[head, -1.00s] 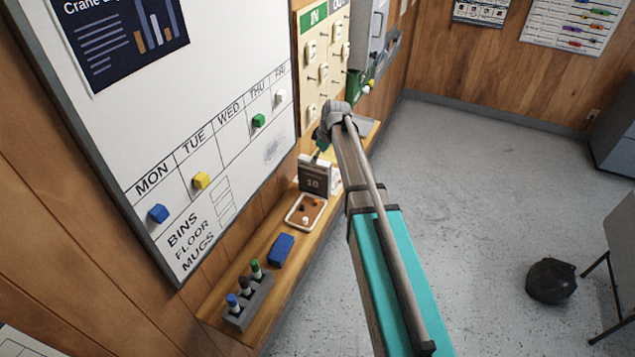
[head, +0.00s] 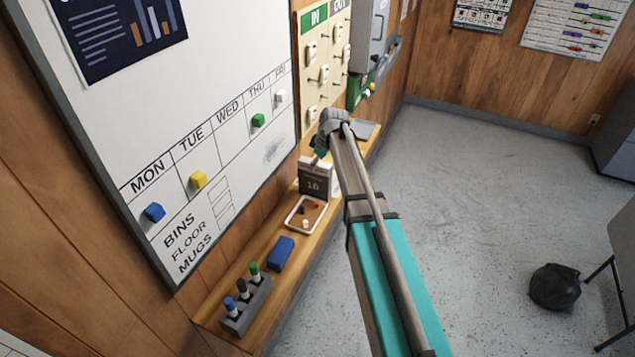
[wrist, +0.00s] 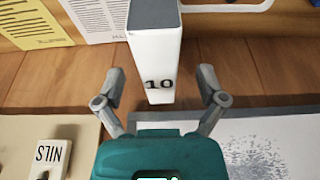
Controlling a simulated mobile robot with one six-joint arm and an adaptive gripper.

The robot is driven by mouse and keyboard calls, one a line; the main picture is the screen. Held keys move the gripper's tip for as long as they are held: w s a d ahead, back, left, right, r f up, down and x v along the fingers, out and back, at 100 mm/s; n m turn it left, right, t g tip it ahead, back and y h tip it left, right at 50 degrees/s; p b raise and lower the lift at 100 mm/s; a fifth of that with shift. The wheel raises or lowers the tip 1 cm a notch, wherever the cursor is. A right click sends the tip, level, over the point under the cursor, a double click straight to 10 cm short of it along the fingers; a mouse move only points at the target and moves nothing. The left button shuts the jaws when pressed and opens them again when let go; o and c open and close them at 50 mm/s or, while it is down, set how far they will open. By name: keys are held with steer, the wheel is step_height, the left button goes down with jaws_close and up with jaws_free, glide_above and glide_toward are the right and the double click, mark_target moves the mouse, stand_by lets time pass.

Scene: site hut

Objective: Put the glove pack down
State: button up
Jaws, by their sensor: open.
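The glove pack (head: 315,179) is most likely the box marked 10, with a dark front, standing upright on the wooden wall shelf in the head view. In the wrist view, the pack (wrist: 155,60) shows a narrow white face with a black 10 and a grey face. My gripper (wrist: 162,88) is open, with one finger on each side of the pack and a clear gap at both. In the head view, my gripper (head: 320,154) is just above and behind the pack, partly hidden by my wrist.
The shelf (head: 262,262) also holds a tray (head: 290,219) with small items, a blue eraser (head: 281,253) and a marker holder (head: 245,307). The whiteboard (head: 235,100) and the tag board (head: 312,75) are close behind. Floor to the right is mostly clear; a black bag (head: 555,287) lies there.

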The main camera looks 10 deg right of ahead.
mark_target(315, 180)
steer(key=shift+b+x, duration=1.7)
steer(key=shift+x, duration=0.35)
steer(key=shift+f, duration=0.25)
jaws_close()
